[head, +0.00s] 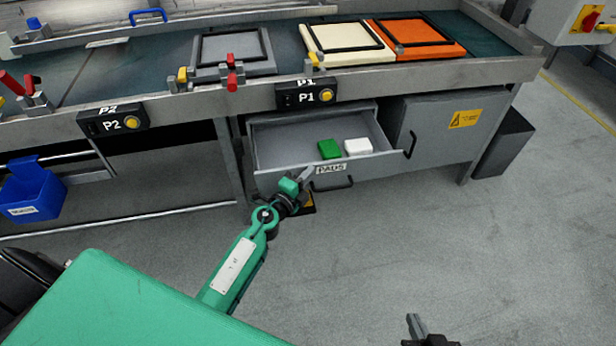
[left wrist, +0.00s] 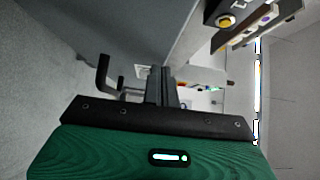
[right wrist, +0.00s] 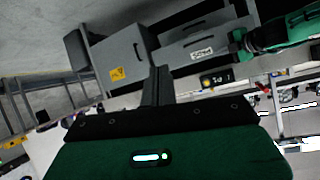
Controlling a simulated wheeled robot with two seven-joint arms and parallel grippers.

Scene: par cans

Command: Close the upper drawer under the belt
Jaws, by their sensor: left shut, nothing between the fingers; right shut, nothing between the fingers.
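The upper drawer (head: 275,178) under the belt is pulled out, with its front labelled PADS and a dark handle (head: 338,183). A green block (head: 329,149) and a white block (head: 358,147) lie inside it. My left gripper (head: 308,173) is shut and empty at the drawer front, just left of the label. In the left wrist view its fingers (left wrist: 160,84) point at the grey front beside the handle (left wrist: 106,76); I cannot tell whether they touch. My right gripper (head: 415,326) is shut and empty, low over the floor; its fingers show in the right wrist view (right wrist: 157,85).
The belt (head: 290,55) carries grey, cream and orange framed panels. Button boxes P1 (head: 306,95) and P2 (head: 112,121) hang on its front rail. A closed grey cabinet (head: 445,130) stands right of the drawer. A blue bin (head: 32,193) is at left. The floor in front is clear.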

